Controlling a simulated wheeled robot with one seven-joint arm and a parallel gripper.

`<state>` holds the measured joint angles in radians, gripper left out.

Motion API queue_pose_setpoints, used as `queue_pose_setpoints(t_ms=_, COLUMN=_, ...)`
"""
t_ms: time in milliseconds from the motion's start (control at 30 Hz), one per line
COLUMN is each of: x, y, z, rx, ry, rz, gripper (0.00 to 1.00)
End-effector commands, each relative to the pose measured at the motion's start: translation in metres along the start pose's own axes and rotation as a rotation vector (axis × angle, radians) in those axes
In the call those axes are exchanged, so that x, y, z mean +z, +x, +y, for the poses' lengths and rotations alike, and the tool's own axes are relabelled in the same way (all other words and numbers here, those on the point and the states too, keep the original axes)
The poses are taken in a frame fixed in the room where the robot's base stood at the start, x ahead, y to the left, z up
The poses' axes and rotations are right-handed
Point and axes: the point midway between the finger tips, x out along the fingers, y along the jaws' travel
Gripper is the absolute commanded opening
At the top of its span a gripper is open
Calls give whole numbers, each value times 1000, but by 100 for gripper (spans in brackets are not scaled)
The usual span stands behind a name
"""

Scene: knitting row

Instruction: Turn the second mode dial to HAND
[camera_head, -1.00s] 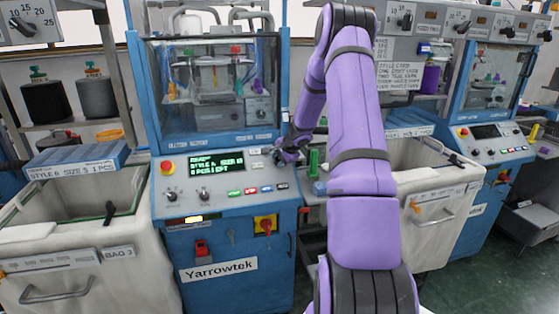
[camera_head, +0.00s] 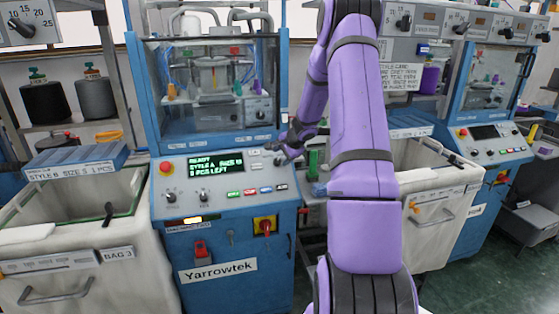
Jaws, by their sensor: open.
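The Yarrowtek control panel (camera_head: 225,180) carries two small black knobs side by side at its lower left, a left knob (camera_head: 170,197) and a right knob (camera_head: 203,195). Their pointers and labels are too small to read, so I cannot tell which is the mode dial or how it is set. My gripper (camera_head: 279,154) is open at the upper right edge of this panel, well right of both knobs. It looks empty. Whether it touches the panel is unclear. The farther machine on the right also has small knobs (camera_head: 491,151), and their settings are unreadable.
A green-lit display (camera_head: 220,164), a red stop button (camera_head: 166,167) and coloured buttons (camera_head: 250,191) surround the knobs. A red-yellow switch (camera_head: 265,226) is below. Bag 3 (camera_head: 90,240) stands left, and another bag (camera_head: 440,205) is right, behind my arm.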

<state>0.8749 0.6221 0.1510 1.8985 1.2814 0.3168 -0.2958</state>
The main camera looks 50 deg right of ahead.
Motion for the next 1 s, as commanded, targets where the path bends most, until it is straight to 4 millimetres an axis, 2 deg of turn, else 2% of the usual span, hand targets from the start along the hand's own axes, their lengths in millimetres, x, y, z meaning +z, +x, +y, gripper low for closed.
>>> queue_pose_setpoints(t_ms=33, x=0, y=-11, z=-1, rx=-2, ry=-1, rz=1, gripper=58)
queue_pose_setpoints(t_ms=200, x=0, y=-40, z=0, rx=-1, ry=-1, rz=1, gripper=58)
queue_pose_setpoints(t_ms=400, x=1, y=-62, z=0, rx=0, ry=0, rz=-1, gripper=58)
queue_pose_setpoints(t_ms=600, x=0, y=-69, z=0, rx=0, ry=1, rz=0, gripper=58)
queue_pose_setpoints(t_ms=1000, x=0, y=-69, z=0, rx=0, ry=1, rz=-1, gripper=58)
